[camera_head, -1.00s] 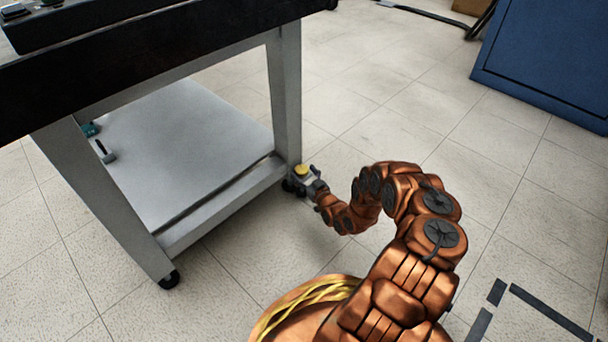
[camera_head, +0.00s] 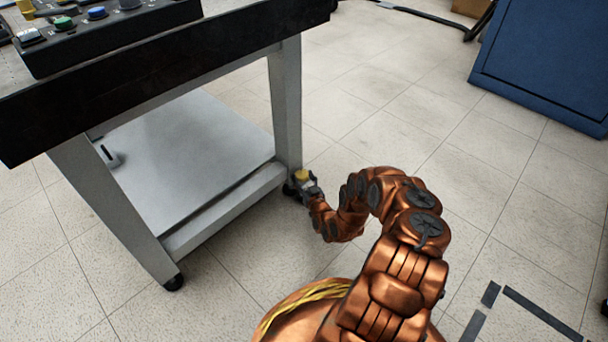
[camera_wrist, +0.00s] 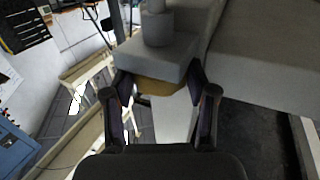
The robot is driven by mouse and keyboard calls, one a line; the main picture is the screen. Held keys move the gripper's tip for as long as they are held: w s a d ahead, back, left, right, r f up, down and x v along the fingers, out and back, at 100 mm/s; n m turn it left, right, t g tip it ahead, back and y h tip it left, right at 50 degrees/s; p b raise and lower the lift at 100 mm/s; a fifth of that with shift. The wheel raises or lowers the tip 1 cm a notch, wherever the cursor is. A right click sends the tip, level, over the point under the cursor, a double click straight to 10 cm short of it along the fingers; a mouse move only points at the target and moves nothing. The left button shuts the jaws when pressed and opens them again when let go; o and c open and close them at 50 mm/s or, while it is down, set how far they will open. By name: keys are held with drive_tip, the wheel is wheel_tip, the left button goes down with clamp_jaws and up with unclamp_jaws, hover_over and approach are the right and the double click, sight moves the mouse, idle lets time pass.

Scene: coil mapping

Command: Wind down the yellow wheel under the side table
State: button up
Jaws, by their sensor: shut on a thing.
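The side table (camera_head: 190,212) is a grey metal frame with a dark top and a low shelf. The yellow wheel (camera_head: 302,175) is at the foot of its right-hand leg, close to the floor. In the wrist view the wheel (camera_wrist: 160,88) shows as a dull yellow disc under a grey block. My gripper (camera_head: 311,189) reaches the wheel from the right. In the wrist view my gripper (camera_wrist: 160,97) has one finger on each side of the wheel and is shut on it. The fingers hide parts of its rim.
A black foot (camera_head: 173,282) stands under the table's front leg. A control box with coloured buttons (camera_head: 110,32) sits on the tabletop. A blue cabinet (camera_head: 545,60) stands at the upper right. The tiled floor (camera_head: 400,135) between table and cabinet is clear.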

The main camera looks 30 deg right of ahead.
drive_tip(key=h+p, duration=0.1)
drive_tip(key=r+m+p, duration=0.1)
drive_tip(key=shift+w+a+h+p, duration=0.15)
drive_tip(key=shift+a+h+p, duration=0.1)
drive_tip(key=shift+h+p, duration=0.15)
drive_tip(key=shift+a+f+m+g+h+p, duration=0.15)
drive_tip(key=shift+f+m+g+h+p, duration=0.2)
drive_tip(key=shift+m+g+h+p, duration=0.35)
drive_tip(key=shift+h, duration=0.5)
drive_tip(key=shift+f, duration=0.15)
drive_tip(key=o, duration=1.2)
drive_tip(key=shift+s, duration=0.2)
drive_tip(key=shift+c, duration=0.2)
drive_tip(key=v, duration=0.7)
drive_tip(key=shift+s, duration=0.2)
